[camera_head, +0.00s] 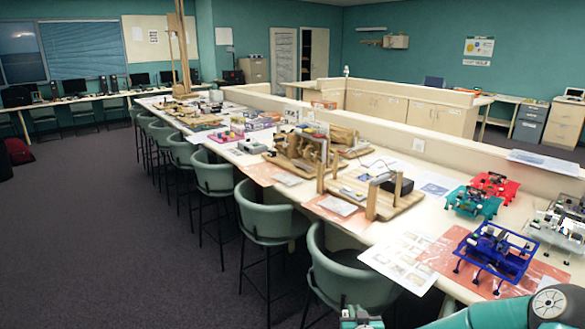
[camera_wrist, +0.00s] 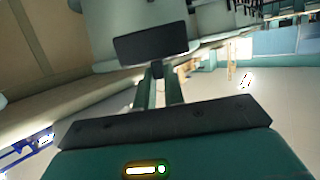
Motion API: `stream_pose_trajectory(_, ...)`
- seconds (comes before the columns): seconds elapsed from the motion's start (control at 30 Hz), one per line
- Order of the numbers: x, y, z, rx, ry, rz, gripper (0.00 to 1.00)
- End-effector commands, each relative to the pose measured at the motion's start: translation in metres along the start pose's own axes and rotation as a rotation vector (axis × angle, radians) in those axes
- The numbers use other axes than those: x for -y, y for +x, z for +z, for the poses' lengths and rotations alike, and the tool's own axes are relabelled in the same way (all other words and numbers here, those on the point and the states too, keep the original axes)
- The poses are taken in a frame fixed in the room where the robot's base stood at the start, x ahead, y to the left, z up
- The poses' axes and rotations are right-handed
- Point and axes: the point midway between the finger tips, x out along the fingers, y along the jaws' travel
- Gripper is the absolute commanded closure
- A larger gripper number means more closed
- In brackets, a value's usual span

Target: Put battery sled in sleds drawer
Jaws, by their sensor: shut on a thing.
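My gripper (camera_wrist: 159,72) shows in the wrist view as two narrow greenish fingers reaching up from a dark bar. They are shut on a dark, flat rectangular block (camera_wrist: 150,44), which appears to be the battery sled. Its details are too dark to make out. The block is held clear of the surfaces behind it. In the head view only teal parts of my arm show at the bottom edge, and the held block is not visible there. No drawer marked for sleds can be made out in either view.
A long table (camera_head: 405,232) runs away from me with wooden models, papers and small legged robots, including a blue one (camera_head: 497,252). Green chairs (camera_head: 352,280) line its left side. Drawer cabinets (camera_head: 565,123) stand at the far right. Carpet (camera_head: 115,245) at left is open.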

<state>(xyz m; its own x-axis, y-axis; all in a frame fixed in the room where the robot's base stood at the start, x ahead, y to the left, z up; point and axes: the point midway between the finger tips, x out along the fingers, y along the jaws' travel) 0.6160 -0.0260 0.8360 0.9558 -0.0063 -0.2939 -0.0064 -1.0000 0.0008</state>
Motion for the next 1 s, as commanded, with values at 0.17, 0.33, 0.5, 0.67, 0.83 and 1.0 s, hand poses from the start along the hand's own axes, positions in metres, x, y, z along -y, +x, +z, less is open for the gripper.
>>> stream_pose_trajectory(0.17, 0.024, -0.008, -0.001, 0.001, -0.003, -0.006, 1.00)
stream_pose_trajectory(0.33, 0.030, -0.014, 0.018, 0.009, -0.003, -0.006, 1.00)
stream_pose_trajectory(0.5, 0.032, -0.026, 0.050, 0.012, -0.005, -0.007, 1.00)
stream_pose_trajectory(0.67, 0.028, -0.035, 0.066, 0.004, -0.004, -0.007, 1.00)
stream_pose_trajectory(0.83, 0.026, -0.037, 0.070, -0.001, -0.003, -0.007, 1.00)
stream_pose_trajectory(1.0, 0.026, -0.037, 0.070, -0.003, 0.000, -0.006, 1.00)
